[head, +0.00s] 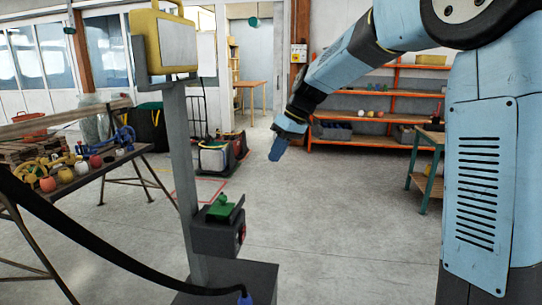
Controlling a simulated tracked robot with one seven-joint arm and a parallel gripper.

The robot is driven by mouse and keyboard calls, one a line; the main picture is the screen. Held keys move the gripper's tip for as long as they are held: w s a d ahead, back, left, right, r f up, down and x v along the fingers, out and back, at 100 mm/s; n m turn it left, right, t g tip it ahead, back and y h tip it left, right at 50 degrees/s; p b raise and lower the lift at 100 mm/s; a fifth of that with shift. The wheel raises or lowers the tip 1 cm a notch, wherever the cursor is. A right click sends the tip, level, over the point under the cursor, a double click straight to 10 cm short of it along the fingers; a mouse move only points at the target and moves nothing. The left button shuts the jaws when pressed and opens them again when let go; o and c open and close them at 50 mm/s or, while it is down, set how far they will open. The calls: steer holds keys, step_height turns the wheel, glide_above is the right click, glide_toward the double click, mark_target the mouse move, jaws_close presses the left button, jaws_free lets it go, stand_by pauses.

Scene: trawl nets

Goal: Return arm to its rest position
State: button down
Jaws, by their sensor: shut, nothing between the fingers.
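My gripper (277,149) hangs at the end of my blue and black arm (345,62), in the middle of the head view. It points down and slightly left, clear of everything, well above the concrete floor (330,210). Its fingers are together, with nothing visible between them. The arm reaches down and left from the upper right.
A grey post (182,150) with a yellow-framed box (163,40) and a green-topped unit (222,212) stands left of centre. A black cable (110,258) runs to its base. A cluttered table (135,152) is at left, orange shelves (370,140) behind. The middle floor is free.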

steer(key=s+d+m+t+h, duration=0.2)
steer(key=s+d+m, duration=0.3)
steer(key=s+d, duration=0.6)
steer(key=s+d+m+t+h, duration=0.3)
steer(key=s+d, duration=0.8)
steer(key=s, duration=0.8)
steer(key=shift+d+r+m+t, duration=0.3)
steer(key=shift+m+t, duration=0.1)
steer(key=shift+m, duration=0.5)
